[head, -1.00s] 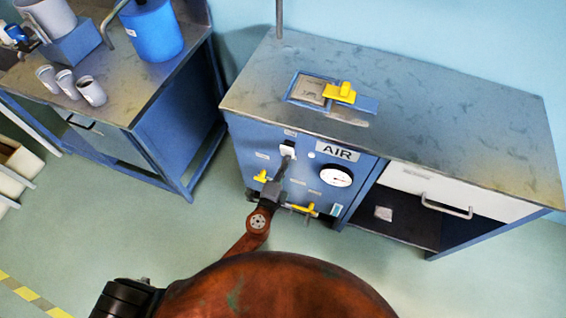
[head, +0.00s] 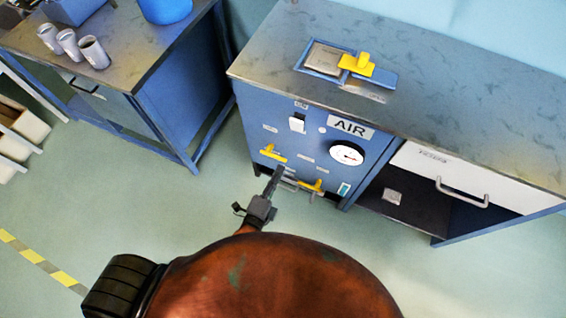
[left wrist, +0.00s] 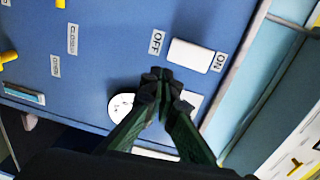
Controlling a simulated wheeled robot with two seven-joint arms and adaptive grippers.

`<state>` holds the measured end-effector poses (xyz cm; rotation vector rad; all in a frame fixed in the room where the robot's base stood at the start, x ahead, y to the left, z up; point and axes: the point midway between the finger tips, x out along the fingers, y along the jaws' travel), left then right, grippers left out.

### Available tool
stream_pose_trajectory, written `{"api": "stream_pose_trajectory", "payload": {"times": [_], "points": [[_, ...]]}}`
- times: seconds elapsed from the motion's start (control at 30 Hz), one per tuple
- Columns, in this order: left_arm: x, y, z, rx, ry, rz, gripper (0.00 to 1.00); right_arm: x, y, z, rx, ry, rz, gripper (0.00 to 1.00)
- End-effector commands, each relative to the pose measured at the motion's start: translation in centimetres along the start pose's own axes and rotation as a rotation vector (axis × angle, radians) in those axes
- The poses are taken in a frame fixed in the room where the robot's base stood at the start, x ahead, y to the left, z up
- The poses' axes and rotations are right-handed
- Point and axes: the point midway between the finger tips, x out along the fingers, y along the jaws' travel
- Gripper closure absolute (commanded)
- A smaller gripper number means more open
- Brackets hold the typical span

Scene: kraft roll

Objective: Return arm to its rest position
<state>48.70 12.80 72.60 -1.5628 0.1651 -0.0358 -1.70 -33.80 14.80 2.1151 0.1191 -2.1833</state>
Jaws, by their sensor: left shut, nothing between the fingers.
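My left gripper (head: 277,175) is shut and empty in the head view. It is in front of the lower part of the blue air panel (head: 270,122), below the white rocker switch (head: 296,123). In the left wrist view its dark fingers (left wrist: 163,78) meet at the tips. The fingers partly cover the round gauge (left wrist: 120,106). I cannot tell from the wrist view how far the tips are from the panel. My right gripper is not in view.
Yellow valve handles (head: 273,155) stick out low on the panel. A workbench (head: 440,110) with a yellow-handled fixture (head: 357,65) is above it. A second bench (head: 130,60) with grey cups (head: 68,42) stands at left. The floor (head: 120,190) between is clear.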

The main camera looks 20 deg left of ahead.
Motion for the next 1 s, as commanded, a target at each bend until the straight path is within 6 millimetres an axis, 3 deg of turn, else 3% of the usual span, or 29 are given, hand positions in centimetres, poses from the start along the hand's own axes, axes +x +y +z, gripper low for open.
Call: {"api": "stream_pose_trajectory", "payload": {"times": [0.67,0.77,0.83,1.0], "points": [[0.0,0.5,0.1,-0.006,-0.001,0.012,1.00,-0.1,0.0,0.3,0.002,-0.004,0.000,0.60],[0.3,3.0,1.0,-0.038,-0.016,0.070,1.00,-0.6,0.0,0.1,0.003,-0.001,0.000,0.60],[0.5,6.2,2.3,-0.081,-0.039,0.143,1.00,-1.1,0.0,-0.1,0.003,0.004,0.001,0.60],[-1.0,17.2,6.8,-0.242,-0.136,0.379,1.00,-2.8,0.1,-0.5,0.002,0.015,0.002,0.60]]}}
